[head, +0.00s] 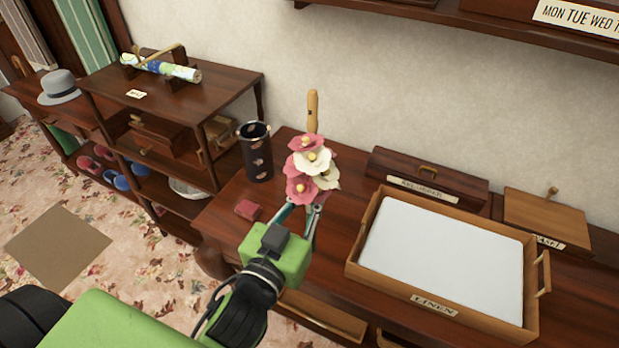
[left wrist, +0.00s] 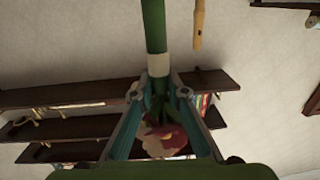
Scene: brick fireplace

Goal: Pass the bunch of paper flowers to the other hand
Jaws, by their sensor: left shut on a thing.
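The bunch of paper flowers (head: 312,162) has pink and cream blooms with yellow centres. My left gripper (head: 302,207) is shut on it, just below the blooms in the head view. In the left wrist view its green stems (left wrist: 153,28) with a pale band (left wrist: 158,65) run up past the fingertips of my left gripper (left wrist: 160,95). Some red and cream petals (left wrist: 165,141) show between the fingers there. The bunch is held above the dark wooden desk (head: 278,190). My right gripper is in neither view.
A wooden tray (head: 358,245) lies right, with lidded boxes (head: 430,175) behind. A wooden flute-like piece (head: 312,110) is behind the blooms. A shelf (head: 470,22) overhangs the back.

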